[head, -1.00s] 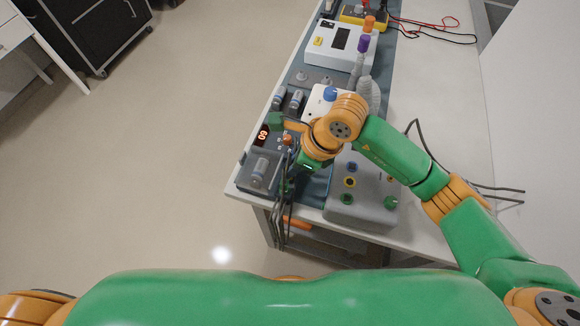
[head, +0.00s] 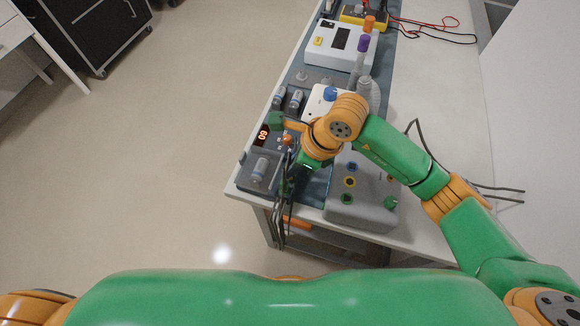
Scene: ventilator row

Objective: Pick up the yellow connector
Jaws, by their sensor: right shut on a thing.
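My right gripper (head: 288,184) is over the table's near left corner, pointing down beside the hanging dark cables (head: 280,222). It is shut on what looks like a cable connector among them. The fingertips and the held piece are small and partly hidden, and I cannot make out its colour. No loose yellow connector shows clearly. A grey box (head: 372,208) just right of the gripper has a yellow-ringed port (head: 350,182), with green and blue ports near it. My left gripper is out of view.
The table (head: 455,120) carries a row of devices: a grey unit with a red display (head: 262,134), a white box (head: 342,46) and a yellow meter (head: 365,15). Upright hoses with purple and orange tops stand behind my right wrist. The table's right side is mostly clear.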

